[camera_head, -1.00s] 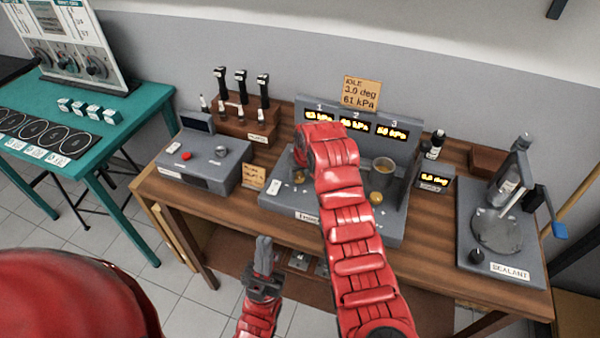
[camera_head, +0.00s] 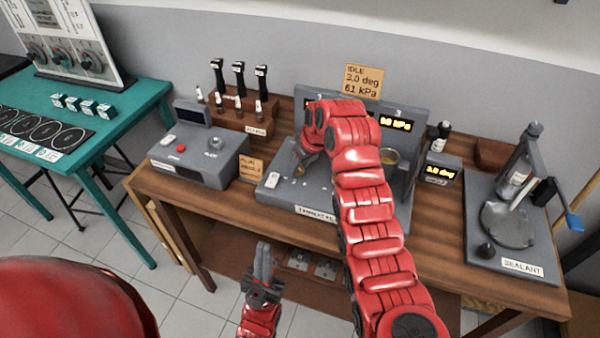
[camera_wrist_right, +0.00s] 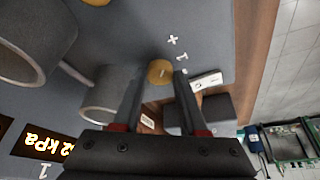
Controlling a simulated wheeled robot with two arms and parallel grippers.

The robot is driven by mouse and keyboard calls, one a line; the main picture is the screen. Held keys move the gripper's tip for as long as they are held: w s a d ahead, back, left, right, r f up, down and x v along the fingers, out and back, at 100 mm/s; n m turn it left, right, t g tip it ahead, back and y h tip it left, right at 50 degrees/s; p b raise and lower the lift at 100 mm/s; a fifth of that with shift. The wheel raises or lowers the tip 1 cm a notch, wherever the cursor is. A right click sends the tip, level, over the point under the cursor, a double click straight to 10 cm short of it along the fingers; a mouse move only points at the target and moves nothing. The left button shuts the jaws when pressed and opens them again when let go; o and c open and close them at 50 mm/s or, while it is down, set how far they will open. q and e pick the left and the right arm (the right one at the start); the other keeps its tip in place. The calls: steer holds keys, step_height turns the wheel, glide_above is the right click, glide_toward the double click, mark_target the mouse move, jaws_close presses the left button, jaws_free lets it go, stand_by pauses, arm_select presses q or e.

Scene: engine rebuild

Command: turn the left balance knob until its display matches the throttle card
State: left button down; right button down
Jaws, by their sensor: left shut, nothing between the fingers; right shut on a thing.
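The left balance knob (camera_wrist_right: 160,71) is a small brass disc beside a "+" and "1" mark in the right wrist view. My right gripper (camera_wrist_right: 158,76) is shut on it, one finger on each side. Display 1 (camera_wrist_right: 47,146) shows upside down there; its digits are partly cut off, ending in "2 kPa". In the head view my right arm hides that display. The throttle card (camera_head: 362,82) stands behind the bench and reads "IDLE", "61 kPa" and a degree line that looks like 3.0. My left gripper (camera_head: 263,262) is shut and empty in front of the table.
Display 3 (camera_head: 396,124) is lit to the right of my right arm. A degree display (camera_head: 438,175) and a sealant stand (camera_head: 505,225) are further right. A grey box with a red button (camera_head: 198,158) and a rack of black-handled tools (camera_head: 240,110) are at left.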

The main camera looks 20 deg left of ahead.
steer(key=shift+w+d+f+n+y+b, duration=0.15)
steer(key=shift+n+y+b, duration=0.15)
steer(key=shift+n+b, duration=0.65)
steer(key=shift+r+n+g+b, duration=0.2)
steer(key=shift+n+g+b, duration=0.1)
steer(key=shift+b, duration=0.15)
steer(key=shift+c, duration=2.2)
jaws_free()
